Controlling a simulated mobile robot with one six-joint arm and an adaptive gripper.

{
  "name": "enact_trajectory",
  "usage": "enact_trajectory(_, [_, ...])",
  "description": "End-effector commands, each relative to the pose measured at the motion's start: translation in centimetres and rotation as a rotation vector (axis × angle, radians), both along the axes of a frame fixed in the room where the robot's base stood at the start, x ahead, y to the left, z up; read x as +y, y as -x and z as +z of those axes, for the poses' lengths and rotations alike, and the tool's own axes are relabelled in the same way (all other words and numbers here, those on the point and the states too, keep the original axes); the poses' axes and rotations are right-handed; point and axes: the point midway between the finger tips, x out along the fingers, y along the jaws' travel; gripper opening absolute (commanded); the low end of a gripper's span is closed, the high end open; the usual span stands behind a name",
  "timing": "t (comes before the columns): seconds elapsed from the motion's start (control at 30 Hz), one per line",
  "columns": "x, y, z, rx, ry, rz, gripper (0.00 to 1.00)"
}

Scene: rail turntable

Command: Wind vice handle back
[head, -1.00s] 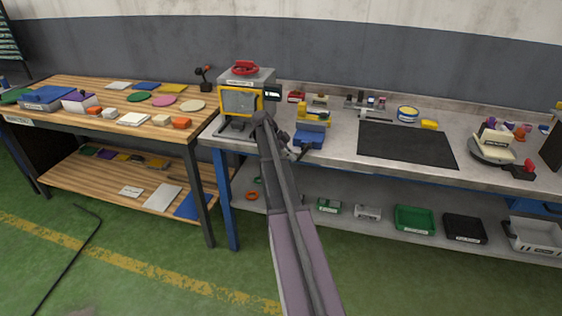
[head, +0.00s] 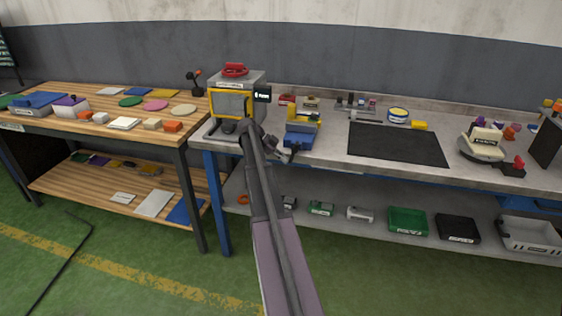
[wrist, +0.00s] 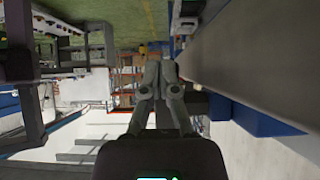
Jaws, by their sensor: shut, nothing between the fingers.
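The vice (head: 302,128), blue with yellow on top, stands at the front edge of the grey bench, just right of my arm. Its handle is too small and too close to my gripper to make out clearly. My gripper (head: 286,153) is a small dark shape at the bench's front edge, just below and left of the vice. I cannot tell whether it touches the vice. In the wrist view my gripper (wrist: 166,60) has its fingers together with nothing between them. I cannot make out the vice or its handle there.
A grey machine with a yellow-framed window (head: 230,103) and red top knob stands left of the vice. A black mat (head: 398,144) lies to the right. The wooden table (head: 70,117) at left holds coloured pieces. Bins, including a green one (head: 407,221), fill the lower shelf.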

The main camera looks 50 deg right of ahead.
Motion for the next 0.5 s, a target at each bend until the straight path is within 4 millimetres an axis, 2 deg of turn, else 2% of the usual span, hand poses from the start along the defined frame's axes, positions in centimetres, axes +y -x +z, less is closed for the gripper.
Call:
enact_trajectory(0.03, [-0.1,0.1,0.0,0.000,0.000,-0.001,0.00])
enact_trajectory(0.2, [-0.1,0.1,0.5,0.000,0.000,-0.001,0.51])
enact_trajectory(0.23, [-0.1,0.1,0.7,0.000,0.000,-0.001,0.54])
enact_trajectory(0.5, [-0.2,0.1,3.7,-0.001,0.001,-0.001,0.54])
